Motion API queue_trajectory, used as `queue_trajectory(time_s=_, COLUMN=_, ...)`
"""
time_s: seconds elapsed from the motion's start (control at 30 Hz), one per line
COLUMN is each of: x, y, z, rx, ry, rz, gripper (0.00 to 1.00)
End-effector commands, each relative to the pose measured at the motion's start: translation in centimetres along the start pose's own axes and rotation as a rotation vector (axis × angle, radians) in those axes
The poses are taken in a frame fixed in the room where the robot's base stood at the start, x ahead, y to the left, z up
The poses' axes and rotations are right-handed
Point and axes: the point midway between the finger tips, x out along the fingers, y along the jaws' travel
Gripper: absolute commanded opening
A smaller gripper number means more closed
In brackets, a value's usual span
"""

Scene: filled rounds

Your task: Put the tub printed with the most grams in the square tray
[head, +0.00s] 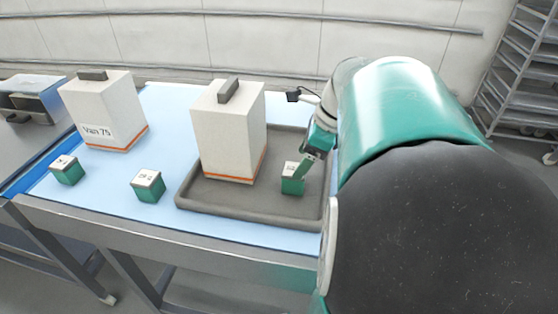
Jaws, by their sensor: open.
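A small green tub (292,185) with a white top sits inside the grey square tray (255,209), toward its right side. My gripper (304,167) is open at the upper right of this tub and partly covers it; I cannot tell if they touch. A second green tub (148,192) stands on the blue surface left of the tray, its top print looking like "29 g" but blurred. A third green tub (65,174) stands farther left, its print too small to read. The print on the tub in the tray is not readable.
A tall white box (228,134) with a dark handle and orange stripe stands in the tray, left of the tub. A similar box (104,112), printed something like "Van 75", stands at left on the blue table (172,118). A rack (522,75) stands at far right.

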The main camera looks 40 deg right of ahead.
Motion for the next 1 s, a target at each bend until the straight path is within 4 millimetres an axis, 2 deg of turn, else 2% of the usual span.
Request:
queue_trajectory(time_s=0.1, x=-2.5, y=0.0, z=0.0, rx=0.000, ry=0.000, rz=-0.003, gripper=0.72)
queue_trajectory(time_s=0.27, x=-4.5, y=0.0, z=0.0, rx=0.000, ry=0.000, rz=-0.002, gripper=0.72)
queue_trajectory(time_s=0.47, x=-5.0, y=0.1, z=0.1, rx=-0.006, ry=0.001, rz=0.001, gripper=0.72)
queue_trajectory(time_s=0.57, x=-4.5, y=0.8, z=1.0, rx=-0.095, ry=0.012, rz=-0.003, gripper=0.72)
queue_trajectory(time_s=0.67, x=-3.3, y=3.0, z=3.3, rx=-0.341, ry=0.043, rz=-0.012, gripper=0.72)
queue_trajectory(time_s=0.77, x=-1.5, y=6.3, z=6.0, rx=-0.728, ry=0.093, rz=-0.027, gripper=0.72)
queue_trajectory(time_s=0.9, x=1.1, y=11.7, z=9.0, rx=-1.350, ry=0.172, rz=-0.051, gripper=0.72)
queue_trajectory(time_s=1.0, x=2.7, y=15.4, z=10.3, rx=-1.785, ry=0.232, rz=-0.073, gripper=0.72)
